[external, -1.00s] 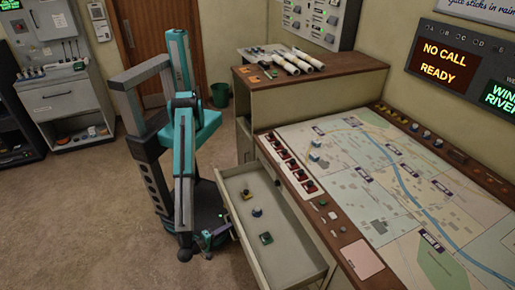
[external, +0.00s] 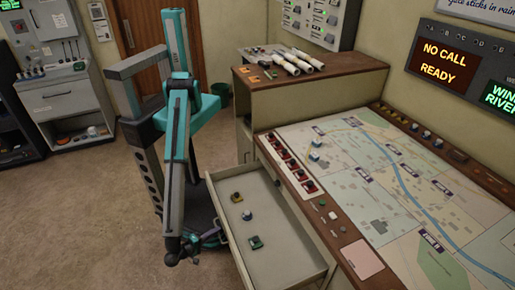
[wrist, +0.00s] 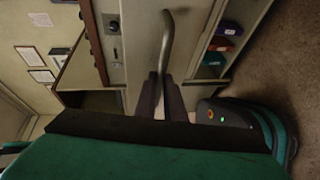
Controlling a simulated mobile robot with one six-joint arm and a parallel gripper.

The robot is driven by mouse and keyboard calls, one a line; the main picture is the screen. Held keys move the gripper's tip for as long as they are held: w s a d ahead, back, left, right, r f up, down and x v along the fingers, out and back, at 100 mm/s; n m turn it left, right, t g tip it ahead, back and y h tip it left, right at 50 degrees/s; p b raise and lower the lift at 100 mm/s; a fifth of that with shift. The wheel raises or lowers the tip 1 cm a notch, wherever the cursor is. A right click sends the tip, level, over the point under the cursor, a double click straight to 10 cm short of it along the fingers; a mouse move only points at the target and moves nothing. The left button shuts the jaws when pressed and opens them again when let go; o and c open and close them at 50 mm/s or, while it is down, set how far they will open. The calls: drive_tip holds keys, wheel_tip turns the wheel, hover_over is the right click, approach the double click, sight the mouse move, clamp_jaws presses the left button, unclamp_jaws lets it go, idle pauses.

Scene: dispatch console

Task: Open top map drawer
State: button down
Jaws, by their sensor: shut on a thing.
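The top map drawer (external: 285,250) is pulled far out from the map console in the external view. Its cream front panel faces my arm, and several small items lie inside. In the wrist view, a curved metal handle (wrist: 166,40) runs down between the two dark fingers of my gripper (wrist: 167,84). My gripper is shut on this handle. In the external view, the gripper's end is low beside the drawer front; the fingers and handle are hard to make out there.
A yellow-and-black item (external: 236,197), a blue-and-white item (external: 247,215) and a green item (external: 256,242) lie in the drawer. The map table (external: 400,190) stands to the right. Open carpet (external: 80,210) lies to the left.

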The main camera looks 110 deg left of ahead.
drive_tip(key=shift+s+d, duration=0.2)
idle(0.4)
drive_tip(key=c, duration=1.8)
unclamp_jaws()
drive_tip(key=shift+c, duration=0.2)
